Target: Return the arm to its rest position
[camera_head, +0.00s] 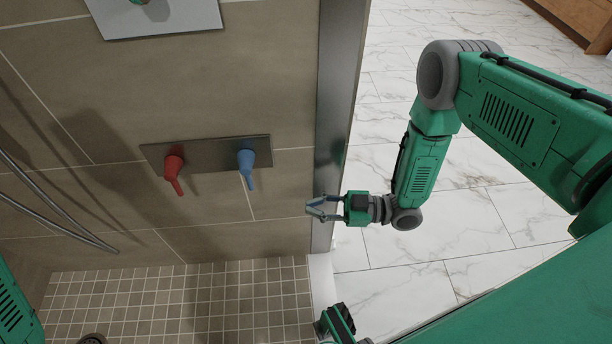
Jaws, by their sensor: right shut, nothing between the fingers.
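My right arm (510,115) comes in from the right edge, bent at a grey elbow joint, with its forearm hanging down. My right gripper (312,208) points left at the end of it. Its fingers are shut and empty, in front of the metal edge of the shower wall. A gap in the picture separates it from the blue handle. Of my left arm only a green link (14,308) shows at the lower left edge; its gripper is out of view.
A tiled wall holds a metal plate (207,143) with a red handle (173,173) and a blue handle (246,166). A metal post (338,100) edges the wall. A hose (50,205) hangs at left. White marble floor (480,225) lies open at right.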

